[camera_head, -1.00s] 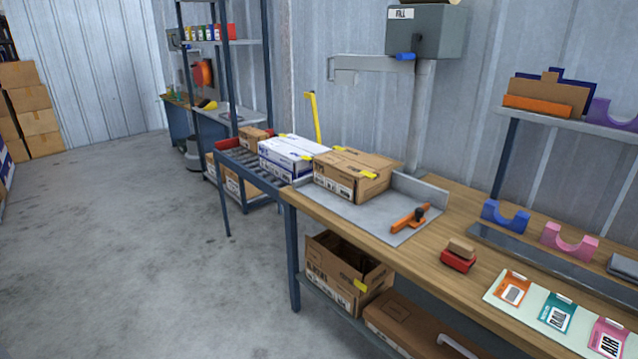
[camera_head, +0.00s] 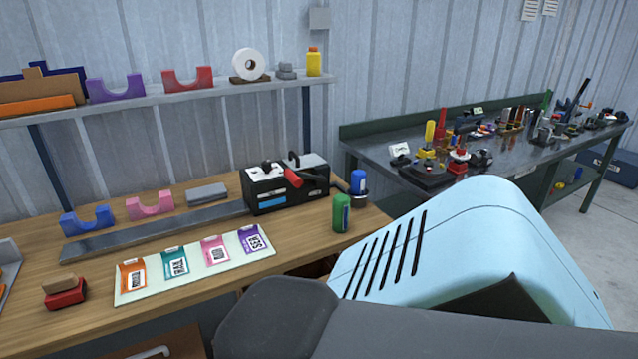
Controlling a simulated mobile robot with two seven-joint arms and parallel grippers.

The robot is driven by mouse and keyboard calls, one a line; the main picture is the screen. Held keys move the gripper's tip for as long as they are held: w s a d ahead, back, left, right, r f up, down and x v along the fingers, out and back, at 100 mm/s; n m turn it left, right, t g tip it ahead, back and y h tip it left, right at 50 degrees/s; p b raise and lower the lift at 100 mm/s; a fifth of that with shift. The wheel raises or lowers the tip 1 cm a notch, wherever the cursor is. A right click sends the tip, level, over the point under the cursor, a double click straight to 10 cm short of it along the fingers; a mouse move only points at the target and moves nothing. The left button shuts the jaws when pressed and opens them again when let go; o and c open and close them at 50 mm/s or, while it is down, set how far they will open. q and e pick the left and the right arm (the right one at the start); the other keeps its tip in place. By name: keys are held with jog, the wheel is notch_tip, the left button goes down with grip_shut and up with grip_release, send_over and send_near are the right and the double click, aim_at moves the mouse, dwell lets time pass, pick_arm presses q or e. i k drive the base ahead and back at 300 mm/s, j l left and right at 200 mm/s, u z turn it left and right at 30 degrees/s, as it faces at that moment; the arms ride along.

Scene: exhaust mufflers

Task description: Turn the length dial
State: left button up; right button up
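A black and white machine (camera_head: 286,184) with a red lever (camera_head: 292,176) stands at the right end of the wooden workbench (camera_head: 215,305). A blue strip shows on its front. I cannot make out a length dial on it at this size. A green cylinder (camera_head: 341,213) and a blue-capped container (camera_head: 358,186) stand just to its right. Neither of my grippers is in view.
A card strip (camera_head: 198,262) with several coloured labels lies on the bench. Blue (camera_head: 88,220) and pink (camera_head: 149,204) cradles stand behind it. A red stamp (camera_head: 66,296) is at left. A metal bench (camera_head: 480,150) with several tools stands at right.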

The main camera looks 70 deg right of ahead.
aim_at(266, 165)
jog(key=z, duration=2)
jog(key=i+j+z, duration=0.15)
jog(key=j+z, duration=0.15)
jog(key=i+j+z, duration=0.25)
jog(key=j+z, duration=0.3)
jog(key=j, duration=0.15)
